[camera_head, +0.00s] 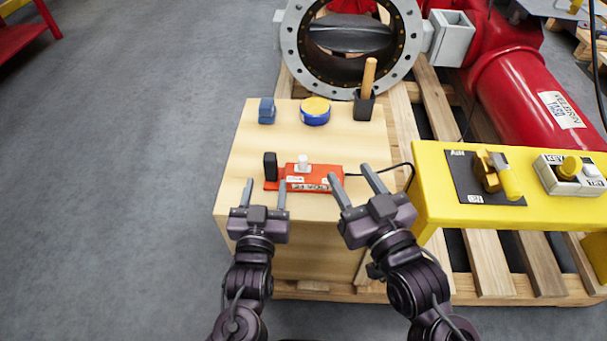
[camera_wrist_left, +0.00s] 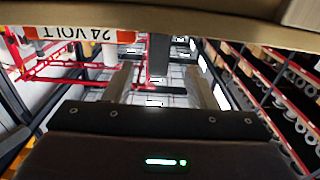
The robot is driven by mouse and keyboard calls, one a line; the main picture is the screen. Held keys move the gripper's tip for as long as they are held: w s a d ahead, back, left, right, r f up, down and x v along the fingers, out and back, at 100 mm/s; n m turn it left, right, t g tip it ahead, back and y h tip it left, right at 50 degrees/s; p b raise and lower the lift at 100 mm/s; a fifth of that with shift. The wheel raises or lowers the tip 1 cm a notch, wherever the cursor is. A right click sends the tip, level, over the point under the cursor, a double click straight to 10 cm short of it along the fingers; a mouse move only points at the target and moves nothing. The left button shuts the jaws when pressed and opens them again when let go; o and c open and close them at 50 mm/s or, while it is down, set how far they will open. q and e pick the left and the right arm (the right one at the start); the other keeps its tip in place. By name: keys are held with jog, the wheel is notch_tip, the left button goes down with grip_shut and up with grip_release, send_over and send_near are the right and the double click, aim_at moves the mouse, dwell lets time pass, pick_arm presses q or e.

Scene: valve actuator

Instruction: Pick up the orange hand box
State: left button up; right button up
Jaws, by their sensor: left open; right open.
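The orange hand box (camera_head: 318,180) lies on the light wooden crate top, with a white knob (camera_head: 303,161) and an upright black piece (camera_head: 270,166) at its left end. A black cable runs from its right end. In the left wrist view its "24 VOLT" side (camera_wrist_left: 80,34) shows at the upper left. My left gripper (camera_head: 265,188) is open and empty, at the box's left end near the black piece. My right gripper (camera_head: 350,172) is open and empty at the box's right end. Whether either gripper touches the box is unclear.
A blue block (camera_head: 267,111), a blue-and-yellow roll (camera_head: 315,111) and a black holder with a wooden handle (camera_head: 365,101) stand at the back of the wooden crate (camera_head: 240,150). A yellow control bench (camera_head: 440,180) stands right. A large red valve (camera_head: 510,90) lies behind.

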aim_at(270, 171)
pick_arm(q)
jog(key=w, duration=0.7)
jog(key=shift+w+f, duration=0.1)
jog(key=shift+f, duration=0.15)
grip_shut()
